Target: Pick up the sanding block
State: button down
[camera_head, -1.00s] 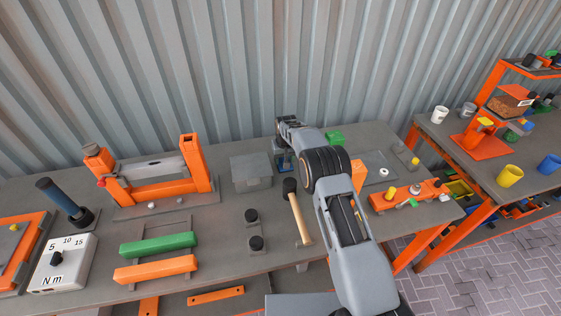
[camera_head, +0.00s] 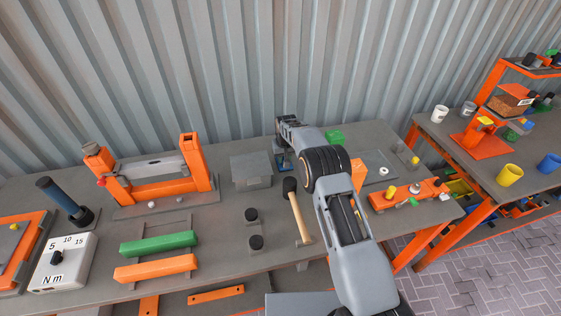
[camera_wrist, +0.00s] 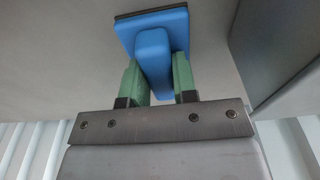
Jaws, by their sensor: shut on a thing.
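The sanding block (camera_wrist: 153,32) is blue with a raised grip and a dark base edge. In the wrist view it sits between the two green fingers of my gripper (camera_wrist: 159,82), which is shut on its raised grip. In the head view only a small blue part of the block (camera_head: 284,162) shows below my gripper (camera_head: 284,150), near the back of the bench. The arm hides the rest. I cannot tell whether the block's base touches the bench top.
A grey box (camera_head: 250,172) stands just left of my gripper. An orange frame (camera_head: 155,185) stands further left. The corrugated wall is close behind.

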jog(key=shift+r, duration=0.15)
jog(key=shift+r, duration=0.25)
jog(key=r, duration=0.1)
jog(key=r+b, duration=0.1)
jog(key=r, duration=0.1)
jog(key=shift+s, duration=0.3)
jog(key=shift+s+d+r+b, duration=0.4)
jog(key=shift+s+r+b, duration=0.35)
jog(key=shift+s+r, duration=1.15)
jog(key=shift+s+d+r+b, duration=0.35)
jog(key=shift+s+r+b, duration=0.6)
jog(key=shift+s, duration=1.55)
jog(key=shift+s+d+r+b, duration=0.4)
jog(key=shift+s+r+b, duration=0.15)
jog(key=shift+s+r, duration=1.45)
jog(key=shift+s+f, duration=0.2)
jog(key=shift+f, duration=0.05)
